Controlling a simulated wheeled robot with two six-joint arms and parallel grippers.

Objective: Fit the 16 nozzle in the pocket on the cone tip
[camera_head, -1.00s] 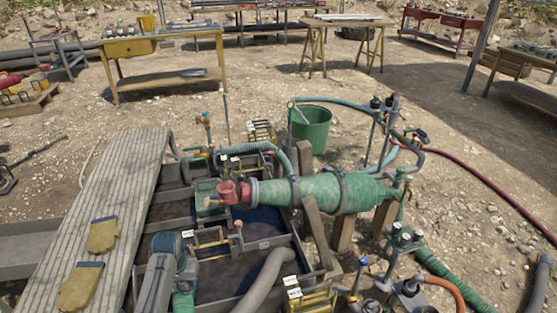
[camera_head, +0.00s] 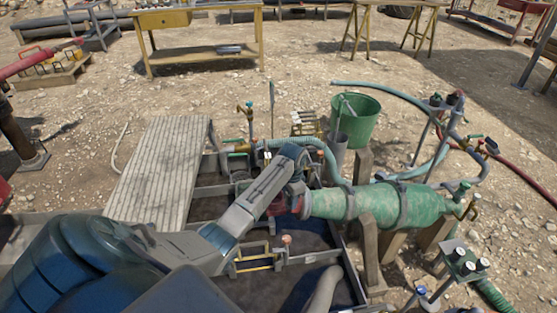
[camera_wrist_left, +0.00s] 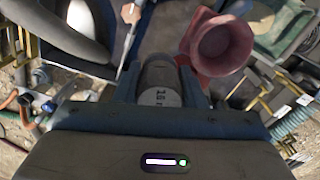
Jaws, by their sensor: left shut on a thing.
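In the left wrist view my left gripper (camera_wrist_left: 160,88) is shut on a short grey cylinder, the 16 nozzle (camera_wrist_left: 160,76); its pale end face bears a mark that looks like 16. A red cup-shaped fitting (camera_wrist_left: 218,45) with an open round mouth lies just beyond and to the right, apart from the nozzle. In the head view the green cone (camera_head: 370,203) lies on its side on wooden posts, with red at its narrow left end. My left arm reaches across to this end and partly hides it; the nozzle cannot be made out there. My right gripper is not in view.
A divided tank (camera_head: 350,272) with dark mud lies under my arm. A ribbed plank (camera_head: 160,170) spans its left side. A green bucket (camera_head: 354,120) stands behind the cone. Hoses and a valve stand (camera_head: 465,262) are at the right.

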